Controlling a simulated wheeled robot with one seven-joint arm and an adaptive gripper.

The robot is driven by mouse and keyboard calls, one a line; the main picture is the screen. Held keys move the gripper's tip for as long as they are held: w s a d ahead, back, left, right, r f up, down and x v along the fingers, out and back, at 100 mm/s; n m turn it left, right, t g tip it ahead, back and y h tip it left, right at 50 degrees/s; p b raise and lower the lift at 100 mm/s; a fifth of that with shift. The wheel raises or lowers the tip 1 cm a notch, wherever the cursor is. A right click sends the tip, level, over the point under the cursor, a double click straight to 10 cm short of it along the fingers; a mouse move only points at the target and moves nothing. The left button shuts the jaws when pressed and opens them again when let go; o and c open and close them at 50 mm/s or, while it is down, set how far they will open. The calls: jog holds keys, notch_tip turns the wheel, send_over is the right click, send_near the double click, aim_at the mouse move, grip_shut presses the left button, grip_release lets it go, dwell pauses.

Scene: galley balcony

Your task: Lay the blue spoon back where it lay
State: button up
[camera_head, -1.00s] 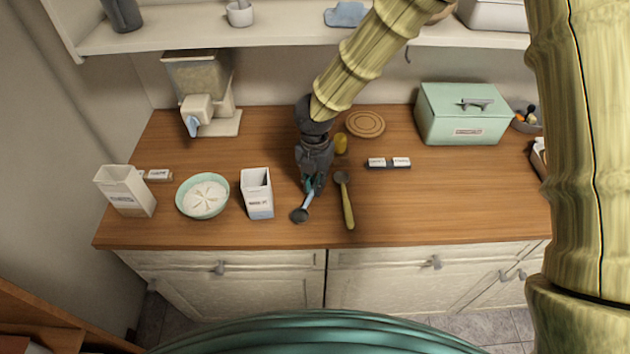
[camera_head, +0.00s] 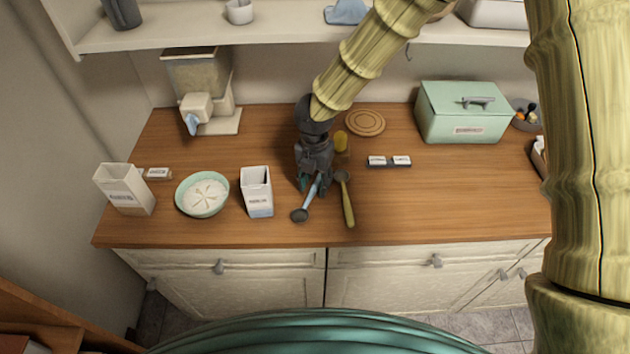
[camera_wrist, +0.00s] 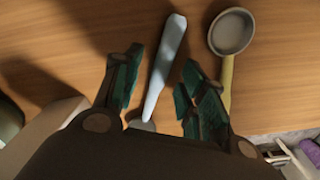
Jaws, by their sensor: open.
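The blue spoon (camera_head: 308,199) lies on the wooden counter in the head view, its dark bowl toward the front edge and its light blue handle running back under my gripper (camera_head: 316,184). In the wrist view, the blue handle (camera_wrist: 166,66) lies between the two spread fingers of my gripper (camera_wrist: 155,90), apart from both. My gripper is open just above the spoon. The spoon's bowl is mostly hidden in the wrist view. A second spoon with an olive green handle (camera_head: 348,206) lies just to the right; its grey bowl (camera_wrist: 232,31) shows in the wrist view.
A white carton (camera_head: 257,192) and a bowl of white powder (camera_head: 203,195) stand left of the spoons. The counter's right front (camera_head: 450,205) is clear.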

aim_at(315, 186)
notch_tip(315, 186, up, 12)
dwell(0.6)
